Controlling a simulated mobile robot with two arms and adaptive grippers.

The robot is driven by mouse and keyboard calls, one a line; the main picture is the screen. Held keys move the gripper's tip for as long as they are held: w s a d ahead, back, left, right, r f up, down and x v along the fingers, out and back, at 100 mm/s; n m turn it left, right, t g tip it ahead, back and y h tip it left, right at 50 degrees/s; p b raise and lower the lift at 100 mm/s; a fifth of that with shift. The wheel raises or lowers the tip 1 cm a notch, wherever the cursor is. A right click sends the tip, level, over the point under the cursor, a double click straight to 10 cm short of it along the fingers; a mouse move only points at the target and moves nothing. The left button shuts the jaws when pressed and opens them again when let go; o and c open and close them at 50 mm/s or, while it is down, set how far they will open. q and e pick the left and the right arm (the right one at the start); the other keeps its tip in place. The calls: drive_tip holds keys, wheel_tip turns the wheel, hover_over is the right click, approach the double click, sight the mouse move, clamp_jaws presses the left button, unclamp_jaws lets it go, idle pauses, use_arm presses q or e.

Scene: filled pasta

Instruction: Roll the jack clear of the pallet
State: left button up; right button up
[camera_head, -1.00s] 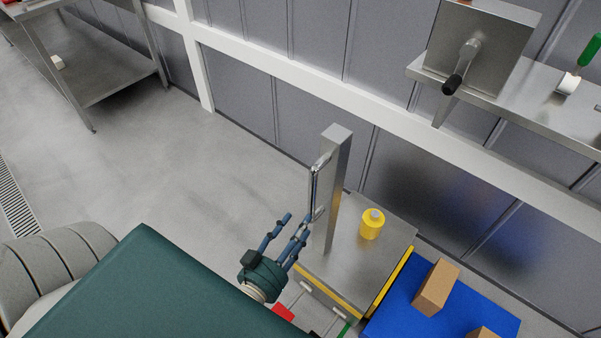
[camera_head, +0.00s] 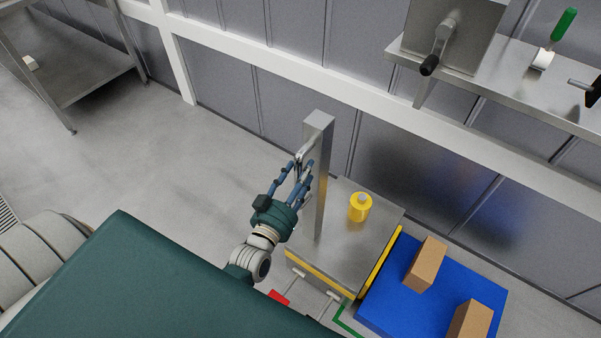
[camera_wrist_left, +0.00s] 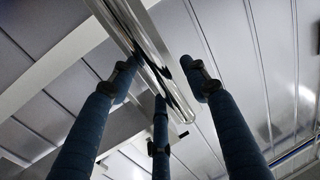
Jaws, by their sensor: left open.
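The jack looks to be the low steel unit (camera_head: 358,243) with yellow edges, an upright post (camera_head: 318,185) and a bar handle (camera_head: 308,146) on the post's left side. The blue pallet (camera_head: 383,306) lies on the floor just right of it, with brown boxes on top. My left gripper (camera_head: 303,172) is open at the handle, fingers pointing up. In the left wrist view its fingers (camera_wrist_left: 163,88) stand on both sides of the shiny handle bar (camera_wrist_left: 160,62); I cannot tell whether they touch it. My right gripper is not in view.
A yellow canister (camera_head: 360,208) stands on the steel unit's top. Red (camera_head: 278,297) and green parts lie at its near side. A wall shelf (camera_head: 480,88) with a crank device is at the upper right. A steel table (camera_head: 85,70) stands upper left. Floor left of the unit is clear.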

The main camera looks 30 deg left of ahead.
use_arm(q)
clamp_jaws()
